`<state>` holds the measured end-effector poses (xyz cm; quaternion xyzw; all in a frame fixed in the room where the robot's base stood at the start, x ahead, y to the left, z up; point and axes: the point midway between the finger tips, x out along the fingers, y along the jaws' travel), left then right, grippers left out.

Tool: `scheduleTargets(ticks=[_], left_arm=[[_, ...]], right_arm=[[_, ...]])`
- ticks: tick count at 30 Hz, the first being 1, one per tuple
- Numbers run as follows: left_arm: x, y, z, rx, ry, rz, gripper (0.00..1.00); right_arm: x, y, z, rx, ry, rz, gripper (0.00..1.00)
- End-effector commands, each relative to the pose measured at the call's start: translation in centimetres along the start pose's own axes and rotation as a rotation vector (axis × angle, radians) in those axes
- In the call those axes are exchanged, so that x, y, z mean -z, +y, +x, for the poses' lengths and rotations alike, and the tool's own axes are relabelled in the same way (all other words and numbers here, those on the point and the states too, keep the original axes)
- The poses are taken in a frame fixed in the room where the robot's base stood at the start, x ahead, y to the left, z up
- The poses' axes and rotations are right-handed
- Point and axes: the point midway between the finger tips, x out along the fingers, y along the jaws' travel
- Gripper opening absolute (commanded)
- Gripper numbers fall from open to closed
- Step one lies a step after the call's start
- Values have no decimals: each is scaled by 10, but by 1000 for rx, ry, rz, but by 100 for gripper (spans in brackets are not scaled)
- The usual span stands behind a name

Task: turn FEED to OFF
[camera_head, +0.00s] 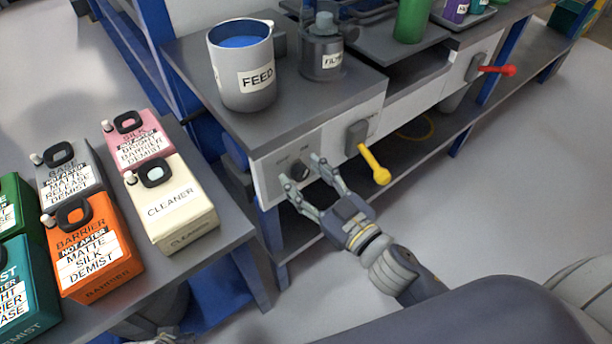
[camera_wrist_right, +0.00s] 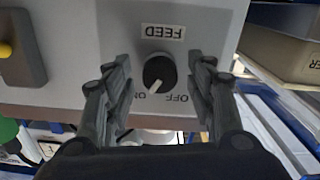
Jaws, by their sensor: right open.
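The FEED knob (camera_head: 299,172) is a round black dial on the grey front panel of the bench, below the FEED cup. In the right wrist view the knob (camera_wrist_right: 159,73) appears upside down, with its FEED label (camera_wrist_right: 163,31) above it. Its white pointer line leans down-left, toward the ON mark; the OFF mark (camera_wrist_right: 180,98) is to the right. My right gripper (camera_head: 303,172) is open, with one finger on each side of the knob; in the wrist view a gap shows between each finger and the knob.
A yellow-handled lever (camera_head: 375,165) sticks out just right of my right gripper. A red-handled lever (camera_head: 495,70) is farther right. The FEED cup (camera_head: 243,65) and a filter pot (camera_head: 322,50) stand on the bench. Labelled cans, including CLEANER (camera_head: 170,200), crowd the left table.

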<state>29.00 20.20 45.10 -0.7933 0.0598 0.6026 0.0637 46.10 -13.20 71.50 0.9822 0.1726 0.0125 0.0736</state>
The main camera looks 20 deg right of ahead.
Motion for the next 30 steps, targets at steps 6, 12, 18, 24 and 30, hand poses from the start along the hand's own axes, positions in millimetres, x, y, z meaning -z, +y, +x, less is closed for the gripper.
scheduleTargets(ticks=[6, 12, 18, 24, 30], left_arm=[[0, 1, 1, -1, 0, 1, 0], [0, 1, 1, -2, 0, 1, 0], [0, 1, 0, -2, 0, 1, 0], [1, 1, 2, -2, 6, 1, 0], [-11, 2, 29, -4, -21, 4, 0]], right_arm=[[0, 0, 0, 0, 0, 0, 51], [0, 0, 0, 1, 0, 0, 12], [0, 0, 0, 1, 0, -1, 7], [1, 0, 0, 0, 0, -32, 7], [2, 0, 0, 0, -1, -131, 7]])
